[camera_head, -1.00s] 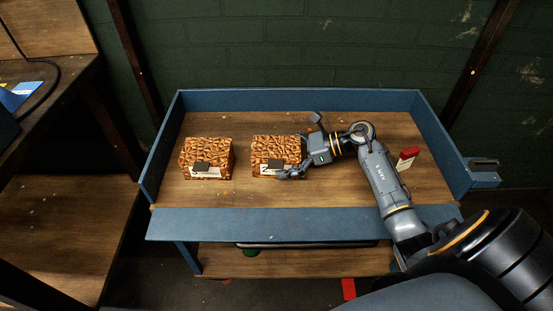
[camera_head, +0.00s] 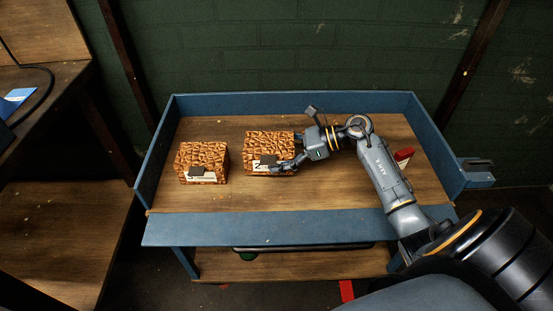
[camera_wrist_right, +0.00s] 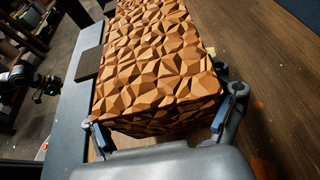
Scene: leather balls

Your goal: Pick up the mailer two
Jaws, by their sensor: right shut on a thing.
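Mailer two is a box with a brown faceted pattern (camera_head: 262,143) and a white label showing a "2"; it is in the middle of the blue-rimmed wooden table (camera_head: 310,196). My right gripper (camera_head: 283,150) reaches it from the right and is shut on its right end. In the right wrist view the mailer (camera_wrist_right: 160,55) fills the space between the two fingers (camera_wrist_right: 163,128). It appears slightly above the tabletop. At the left of the wrist view, a dark arm end, seemingly my left gripper (camera_wrist_right: 47,85), is too small to read.
A similar patterned box (camera_head: 202,155), with its own label, stands to the left on the table. A red item (camera_head: 403,154) lies to the right behind my arm. Raised blue boards edge the table. Wood between and in front of the boxes is clear.

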